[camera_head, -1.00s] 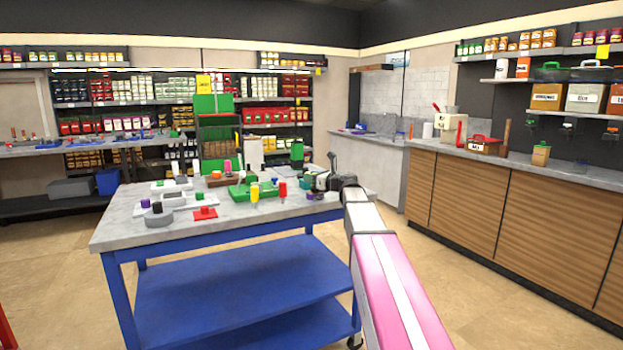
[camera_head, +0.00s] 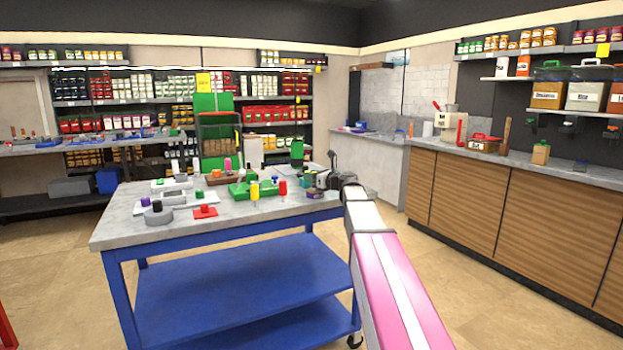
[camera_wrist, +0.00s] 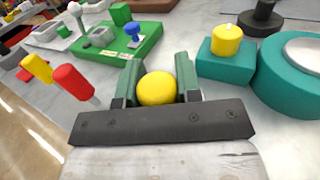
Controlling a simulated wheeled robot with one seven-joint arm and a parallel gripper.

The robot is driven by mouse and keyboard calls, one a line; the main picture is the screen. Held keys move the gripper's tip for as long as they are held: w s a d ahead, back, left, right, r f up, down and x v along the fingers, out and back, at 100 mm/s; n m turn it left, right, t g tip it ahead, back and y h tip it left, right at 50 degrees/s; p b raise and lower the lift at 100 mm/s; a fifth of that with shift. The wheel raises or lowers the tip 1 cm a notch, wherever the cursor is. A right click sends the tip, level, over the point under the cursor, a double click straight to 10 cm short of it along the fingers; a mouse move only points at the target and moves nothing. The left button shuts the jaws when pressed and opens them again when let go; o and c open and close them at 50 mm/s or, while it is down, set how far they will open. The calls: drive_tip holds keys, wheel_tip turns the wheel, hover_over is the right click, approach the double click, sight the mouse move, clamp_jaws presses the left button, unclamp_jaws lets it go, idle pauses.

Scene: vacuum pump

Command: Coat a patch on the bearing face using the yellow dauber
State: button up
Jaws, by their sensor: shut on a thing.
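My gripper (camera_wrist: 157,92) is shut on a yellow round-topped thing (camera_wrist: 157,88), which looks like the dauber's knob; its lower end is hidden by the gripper. In the head view my gripper (camera_head: 322,180) is at the right end of the blue-legged workbench, small and partly hidden by my arm. In the wrist view a teal block with a yellow knob (camera_wrist: 228,40) stands to the right of the gripper, beside a teal round body with a grey top (camera_wrist: 305,55). I cannot tell which surface is the bearing face.
A green tray (camera_wrist: 120,45) with a blue knob and grey lever lies beyond the gripper. Yellow-handled (camera_wrist: 37,68) and red-handled (camera_wrist: 72,80) tools stand at left. A black knobbed part (camera_wrist: 262,18) stands at the back right. Bare grey bench top (camera_head: 130,210) shows at the left front.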

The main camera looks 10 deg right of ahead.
wheel_tip(320, 180, up, 7)
drive_tip(key=shift+f, duration=0.15)
idle(0.7)
idle(0.4)
